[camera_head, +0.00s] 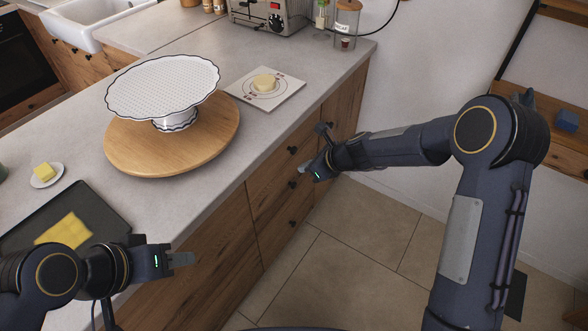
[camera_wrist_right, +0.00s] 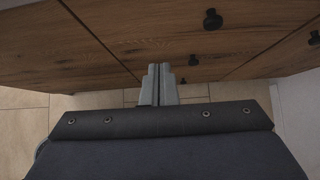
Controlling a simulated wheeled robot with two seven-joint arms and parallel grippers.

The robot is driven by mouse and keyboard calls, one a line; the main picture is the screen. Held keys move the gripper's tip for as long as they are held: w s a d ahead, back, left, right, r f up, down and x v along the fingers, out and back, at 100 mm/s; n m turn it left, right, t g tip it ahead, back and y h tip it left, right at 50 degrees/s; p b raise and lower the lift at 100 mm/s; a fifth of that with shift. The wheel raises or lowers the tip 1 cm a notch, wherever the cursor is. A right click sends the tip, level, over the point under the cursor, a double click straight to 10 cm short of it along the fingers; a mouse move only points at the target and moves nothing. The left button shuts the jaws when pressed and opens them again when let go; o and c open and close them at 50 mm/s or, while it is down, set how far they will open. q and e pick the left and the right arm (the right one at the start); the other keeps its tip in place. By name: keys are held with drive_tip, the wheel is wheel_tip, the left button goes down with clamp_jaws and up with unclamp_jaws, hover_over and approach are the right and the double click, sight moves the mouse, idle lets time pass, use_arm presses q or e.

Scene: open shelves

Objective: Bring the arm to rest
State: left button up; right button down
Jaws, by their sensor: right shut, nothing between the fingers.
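My right gripper (camera_head: 304,170) is in front of the wooden drawer fronts, off the counter's edge, with nothing held. In the right wrist view its two fingers (camera_wrist_right: 159,84) are together and point at the drawer wood. My right arm reaches in from the right of the head view, bent at the elbow. My left gripper (camera_head: 182,259) is at the lower left, near the counter's front edge. Its fingers look close together from the side, but I cannot tell if they are open or shut. No object shows in it.
The counter (camera_head: 178,205) holds a wooden round board (camera_head: 130,160) with a white cake stand (camera_head: 165,85), a tile (camera_head: 290,92) with a butter-like piece, a dark tray (camera_head: 100,205) and a toaster (camera_head: 270,15). Drawer knobs (camera_wrist_right: 212,19) stick out near my right gripper. The floor (camera_head: 350,250) is clear.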

drive_tip(key=shift+v, duration=1.1)
